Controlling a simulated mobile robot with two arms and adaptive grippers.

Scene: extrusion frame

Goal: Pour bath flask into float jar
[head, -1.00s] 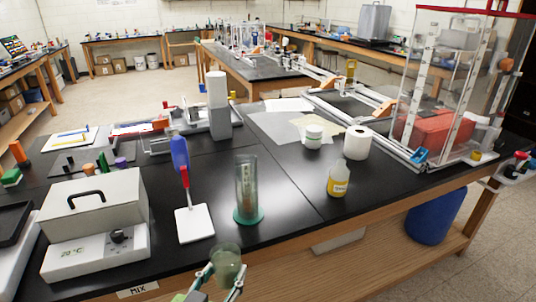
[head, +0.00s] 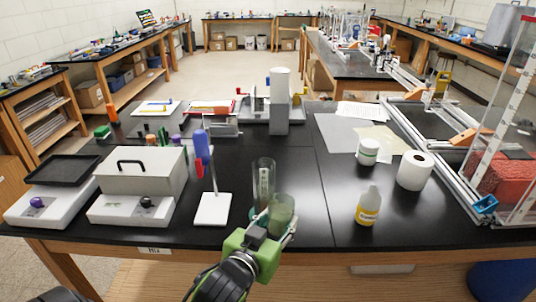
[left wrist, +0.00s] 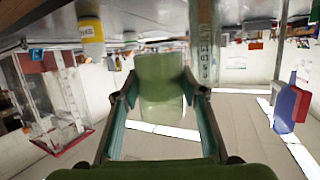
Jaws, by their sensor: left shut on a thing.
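My left gripper (head: 272,226) is shut on a green, see-through flask (head: 281,212). It holds the flask above the front part of the bench, roughly upright. The flask also shows between the fingers in the left wrist view (left wrist: 160,82). The float jar (head: 263,178), a tall clear cylinder with a marked float inside, stands upright just behind the flask. The flask and gripper hide its lower right part and most of its base. In the left wrist view the jar (left wrist: 204,45) is beside the flask. I cannot tell whether they touch. My right gripper is not in view.
A white stand with a blue-topped rod (head: 212,207) is left of the jar, and a handled box (head: 140,170) farther left. A yellow-labelled bottle (head: 369,207) stands to the right, with a white jar (head: 368,151) and a paper roll (head: 415,171) behind it.

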